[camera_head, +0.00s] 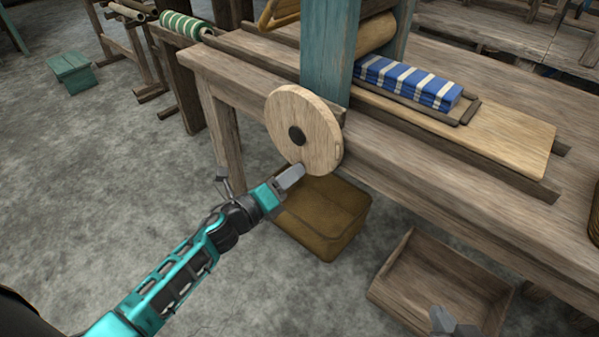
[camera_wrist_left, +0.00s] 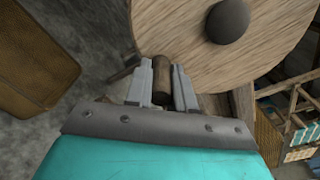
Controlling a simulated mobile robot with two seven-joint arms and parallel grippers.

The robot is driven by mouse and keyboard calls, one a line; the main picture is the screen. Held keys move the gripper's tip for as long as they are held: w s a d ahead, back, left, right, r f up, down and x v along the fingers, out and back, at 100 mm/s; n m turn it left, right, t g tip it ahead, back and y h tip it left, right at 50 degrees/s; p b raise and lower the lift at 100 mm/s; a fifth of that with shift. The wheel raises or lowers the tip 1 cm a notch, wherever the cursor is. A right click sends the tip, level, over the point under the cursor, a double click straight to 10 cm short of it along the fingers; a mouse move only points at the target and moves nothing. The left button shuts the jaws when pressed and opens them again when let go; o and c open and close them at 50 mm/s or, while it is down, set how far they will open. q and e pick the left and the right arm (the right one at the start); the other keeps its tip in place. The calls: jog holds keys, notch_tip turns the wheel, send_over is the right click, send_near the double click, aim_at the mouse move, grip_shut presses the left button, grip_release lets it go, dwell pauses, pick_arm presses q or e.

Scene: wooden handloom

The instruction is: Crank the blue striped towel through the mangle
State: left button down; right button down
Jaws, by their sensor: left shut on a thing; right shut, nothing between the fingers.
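The blue and white striped towel (camera_head: 409,82) lies folded on the wooden board on the mangle's bed, just right of the teal post (camera_head: 328,45). A wooden roller (camera_head: 376,35) shows behind the post. The round wooden crank wheel (camera_head: 304,128) with a dark hub faces me on the mangle's front side. My left gripper (camera_head: 296,174) is at the wheel's lower edge. In the left wrist view my left gripper (camera_wrist_left: 162,88) is shut on the wheel's brown peg handle (camera_wrist_left: 161,79). My right gripper (camera_head: 441,318) is shut and empty, low at the bottom edge, away from the mangle.
A brown woven box (camera_head: 325,215) stands on the floor under the wheel. An open wooden crate (camera_head: 430,285) stands to its right. A teal stool (camera_head: 73,72) and a green striped roll (camera_head: 183,24) are at the back left.

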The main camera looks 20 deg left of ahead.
pick_arm(q)
jog(key=shift+w+a, duration=0.25)
jog(key=shift+a, duration=0.65)
pick_arm(e)
jog(key=shift+w+a+f, duration=0.15)
jog(key=shift+w+a, duration=0.05)
jog(key=shift+w, duration=0.25)
pick_arm(q)
jog(key=c, duration=1)
grip_release()
jog(key=shift+o, duration=0.2)
jog(key=shift+d, duration=0.1)
jog(key=p+v, duration=0.1)
jog(key=v, duration=1.2)
pick_arm(e)
jog(key=shift+s+d, duration=0.1)
jog(key=shift+d, duration=0.15)
